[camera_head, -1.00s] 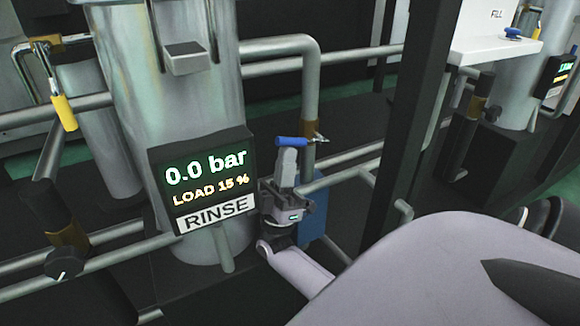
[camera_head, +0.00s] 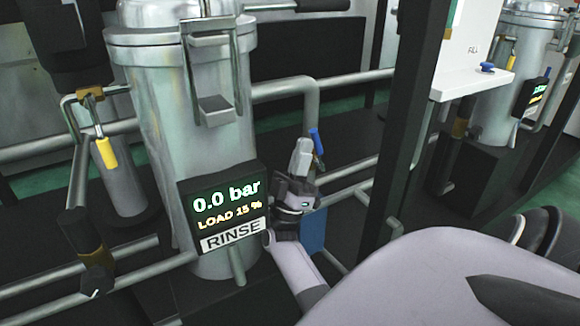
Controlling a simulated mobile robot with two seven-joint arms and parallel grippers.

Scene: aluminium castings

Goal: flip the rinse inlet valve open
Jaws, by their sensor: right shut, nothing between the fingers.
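The metal vessel (camera_head: 165,110) carries a display (camera_head: 228,205) reading 0.0 bar, LOAD 15 %, with a RINSE label. Just right of it, a valve with a blue lever handle (camera_head: 317,141) sits on the bent pipe. The blue handle stands steeply, close to in line with the upright pipe. My right gripper (camera_head: 303,146) is shut and empty, its fingertips just left of the blue handle, close to it or touching; I cannot tell which. The gripper hides most of the valve body. My left gripper is not in view.
A valve with a yellow handle (camera_head: 106,152) hangs on the pipes left of the vessel. A dark upright post (camera_head: 405,120) stands right of my right gripper. A white panel marked FILL (camera_head: 474,65) and another vessel (camera_head: 508,85) are farther right. Pipes cross below.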

